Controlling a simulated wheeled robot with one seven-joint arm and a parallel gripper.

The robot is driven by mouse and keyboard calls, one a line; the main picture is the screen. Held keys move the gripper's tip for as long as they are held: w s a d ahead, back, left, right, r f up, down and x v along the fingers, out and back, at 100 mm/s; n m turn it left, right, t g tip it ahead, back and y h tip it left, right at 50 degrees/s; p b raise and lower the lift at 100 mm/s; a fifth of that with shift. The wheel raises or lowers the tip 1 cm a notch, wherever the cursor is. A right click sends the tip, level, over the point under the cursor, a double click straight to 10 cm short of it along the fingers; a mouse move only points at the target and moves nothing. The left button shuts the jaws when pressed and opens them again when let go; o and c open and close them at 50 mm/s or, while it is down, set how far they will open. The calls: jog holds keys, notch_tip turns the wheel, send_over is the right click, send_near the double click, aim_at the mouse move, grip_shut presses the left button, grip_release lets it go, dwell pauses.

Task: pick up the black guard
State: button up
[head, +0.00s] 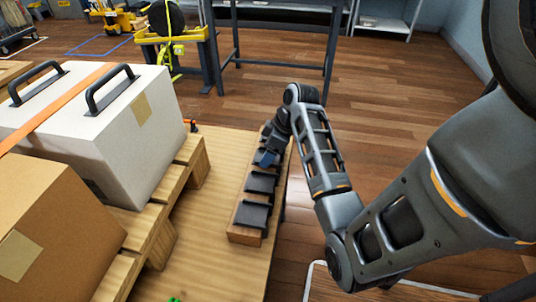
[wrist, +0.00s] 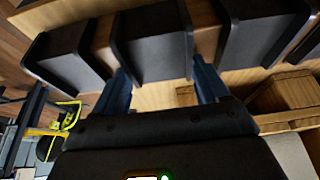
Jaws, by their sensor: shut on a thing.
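Several black guards sit in a row on a narrow wooden bar (head: 243,236) along the right edge of the table. In the wrist view, the middle black guard (wrist: 152,45) lies between the two blue fingers of my gripper (wrist: 161,70), which is shut on it. The guard appears to rest on the bar still. A neighbouring guard (wrist: 68,55) is at the left and another (wrist: 265,30) at the right. In the head view, my gripper (head: 267,158) reaches down to the bar and hides most of the held guard. Two nearer guards (head: 262,182) (head: 252,215) are in plain sight.
A white case (head: 105,135) with black handles and an orange strap stands on a wooden pallet (head: 188,165) to the left. A cardboard box (head: 55,235) is in front of it. The table strip (head: 200,250) between pallet and bar is mostly clear.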

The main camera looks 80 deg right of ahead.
jog(key=shift+r, duration=0.1)
jog(key=shift+r, duration=0.2)
jog(key=s+r+p, duration=0.1)
jog(key=s+r, duration=0.3)
jog(key=s, duration=0.3)
jog(key=s+d+r+p, duration=0.1)
jog(key=s+r+p, duration=0.1)
jog(key=s+r, duration=0.2)
jog(key=s, duration=0.3)
